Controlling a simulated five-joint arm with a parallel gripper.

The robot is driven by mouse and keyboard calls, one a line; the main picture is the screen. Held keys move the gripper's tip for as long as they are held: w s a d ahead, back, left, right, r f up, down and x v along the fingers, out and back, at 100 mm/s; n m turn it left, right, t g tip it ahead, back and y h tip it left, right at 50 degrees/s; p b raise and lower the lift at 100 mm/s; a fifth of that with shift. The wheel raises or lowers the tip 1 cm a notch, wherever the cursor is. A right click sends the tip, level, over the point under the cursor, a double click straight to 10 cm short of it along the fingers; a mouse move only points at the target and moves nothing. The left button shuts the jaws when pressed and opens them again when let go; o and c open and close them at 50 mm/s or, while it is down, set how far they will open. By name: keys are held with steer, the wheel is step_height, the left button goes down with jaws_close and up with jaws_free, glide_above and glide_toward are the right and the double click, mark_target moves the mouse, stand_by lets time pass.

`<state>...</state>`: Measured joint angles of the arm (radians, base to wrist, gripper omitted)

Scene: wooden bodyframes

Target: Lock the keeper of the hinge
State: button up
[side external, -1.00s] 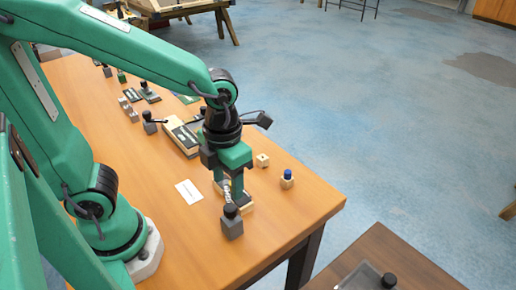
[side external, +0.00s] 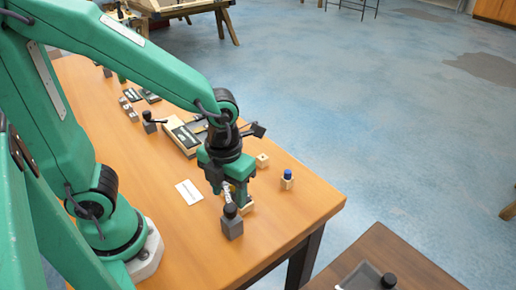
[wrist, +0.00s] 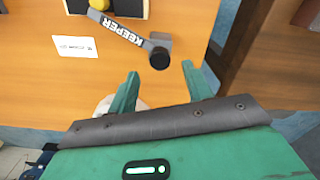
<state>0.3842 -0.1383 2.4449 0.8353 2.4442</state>
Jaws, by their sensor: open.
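The keeper (wrist: 120,32) is a grey lever with a white "KEEPER" label. It runs to a grey block with a black round knob (wrist: 159,60). In the side view, the grey block (side external: 232,229) stands near the table's front edge, its black knob on top. My gripper (wrist: 160,70) is open and empty in the wrist view, and the knob shows just beyond the gap between its green fingertips. In the side view my gripper (side external: 238,195) is low, just behind the block, and hides part of the lever. I cannot tell whether it touches anything. The hinge cannot be made out clearly.
A white card (side external: 189,192) lies flat to the left. A blue-topped pale block (side external: 287,180) and a small pale block (side external: 262,160) stand to the right. A wooden panel with dark parts (side external: 182,138) lies behind. The front right table corner is clear.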

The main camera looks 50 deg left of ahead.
mark_target(230, 207)
steer(key=shift+f, duration=2.3)
jaws_close()
